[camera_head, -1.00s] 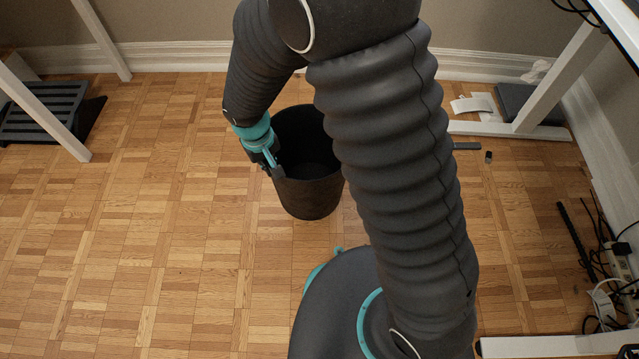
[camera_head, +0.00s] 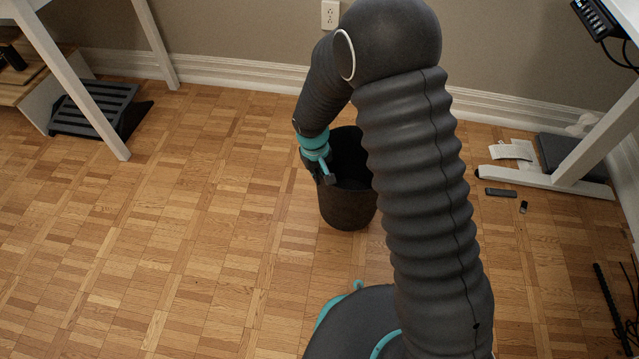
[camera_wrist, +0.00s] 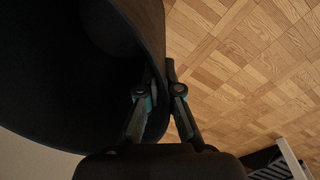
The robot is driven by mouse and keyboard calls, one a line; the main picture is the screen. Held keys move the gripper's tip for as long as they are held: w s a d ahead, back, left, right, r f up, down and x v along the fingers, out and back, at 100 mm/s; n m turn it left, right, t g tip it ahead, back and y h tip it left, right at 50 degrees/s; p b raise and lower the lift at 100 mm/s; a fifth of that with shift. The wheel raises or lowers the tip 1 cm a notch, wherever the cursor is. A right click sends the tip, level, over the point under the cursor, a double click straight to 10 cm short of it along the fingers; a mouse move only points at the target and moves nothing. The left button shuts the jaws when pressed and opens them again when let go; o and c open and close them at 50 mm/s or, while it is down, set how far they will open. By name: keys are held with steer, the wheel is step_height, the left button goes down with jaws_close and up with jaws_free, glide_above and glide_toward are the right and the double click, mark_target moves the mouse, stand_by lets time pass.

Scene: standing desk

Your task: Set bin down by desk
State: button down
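The bin (camera_head: 348,212) is a black, round, open-topped bucket, upright in front of the wall between the two desks. My arm hides part of its right side. My gripper (camera_head: 325,178) is at the left side of its rim, and it also shows in the wrist view (camera_wrist: 166,88). There the fingers sit on both sides of the bin's wall (camera_wrist: 146,25), closed on it. I cannot tell if the bin's bottom touches the floor. White desk legs stand at the left (camera_head: 78,85) and the right (camera_head: 598,135).
A black slatted footrest (camera_head: 95,108) lies by the left desk. Papers (camera_head: 513,152), a dark flat box (camera_head: 560,155) and small black items (camera_head: 501,192) lie near the right desk foot. Cables (camera_head: 612,305) are at lower right. The floor at left is clear.

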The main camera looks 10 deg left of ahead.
mark_target(320, 187)
steer(key=shift+w+f, duration=0.2)
steer(key=shift+f+b, duration=0.3)
steer(key=shift+f, duration=1.7)
steer(key=c, duration=1.3)
jaws_free()
